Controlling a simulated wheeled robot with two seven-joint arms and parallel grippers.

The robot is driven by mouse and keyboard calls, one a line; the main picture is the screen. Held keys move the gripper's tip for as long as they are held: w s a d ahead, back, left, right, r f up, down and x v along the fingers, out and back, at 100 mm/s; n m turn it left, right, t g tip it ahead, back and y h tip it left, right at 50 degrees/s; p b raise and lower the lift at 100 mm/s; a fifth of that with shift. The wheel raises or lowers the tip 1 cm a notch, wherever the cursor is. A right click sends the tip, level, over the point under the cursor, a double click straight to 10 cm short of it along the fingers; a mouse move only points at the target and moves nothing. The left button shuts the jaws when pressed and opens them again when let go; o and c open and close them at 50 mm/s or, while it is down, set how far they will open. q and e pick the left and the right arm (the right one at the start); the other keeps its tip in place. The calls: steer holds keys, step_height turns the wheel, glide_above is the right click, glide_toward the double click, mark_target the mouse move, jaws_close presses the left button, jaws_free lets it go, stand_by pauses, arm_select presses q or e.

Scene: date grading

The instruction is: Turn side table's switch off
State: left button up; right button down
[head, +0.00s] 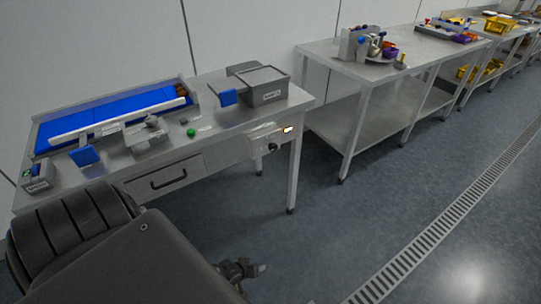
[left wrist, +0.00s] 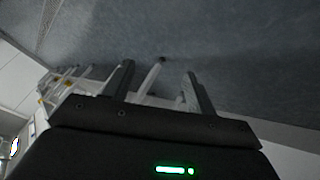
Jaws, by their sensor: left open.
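The side table (head: 222,123) is a steel bench at the left of the head view. On its front, right of the drawer, is a switch panel (head: 258,141) with a dark round knob (head: 272,147) and a lit orange-white indicator (head: 288,130). The knob's exact setting is too small to read. My left arm fills the lower left of the head view. My left gripper (left wrist: 158,70) shows in the left wrist view with its two fingers apart, nothing between them, above the grey floor. It is away from the switch. My right gripper is not in view.
The table carries a blue conveyor (head: 110,118), a grey bin (head: 264,87), a green button (head: 191,132) and a small scale-like device. A drawer (head: 165,181) has a black handle. Further benches (head: 375,70) stand right. Open floor (head: 350,220) with a drain grate lies ahead.

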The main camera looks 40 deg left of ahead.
arm_select(q)
steer(key=w+a+r+n+t+b, duration=0.3)
steer(key=w+a+r, duration=0.15)
steer(key=w, duration=0.55)
steer(key=n+t+y+b, duration=0.2)
steer(key=n+t+b, duration=0.5)
steer(key=n+t, duration=0.15)
glide_toward(271, 151)
steer(key=shift+n+g, duration=0.35)
steer(key=shift+g, duration=0.1)
steer(key=w, duration=0.5)
steer(key=w+a+r+b, duration=0.1)
steer(key=w, duration=0.2)
steer(key=shift+w, duration=0.3)
steer(key=shift+w+r, duration=0.1)
steer(key=shift+w, duration=0.7)
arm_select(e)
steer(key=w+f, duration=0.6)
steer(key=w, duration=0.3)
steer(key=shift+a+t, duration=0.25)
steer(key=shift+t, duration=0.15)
arm_select(q)
steer(key=c, duration=1)
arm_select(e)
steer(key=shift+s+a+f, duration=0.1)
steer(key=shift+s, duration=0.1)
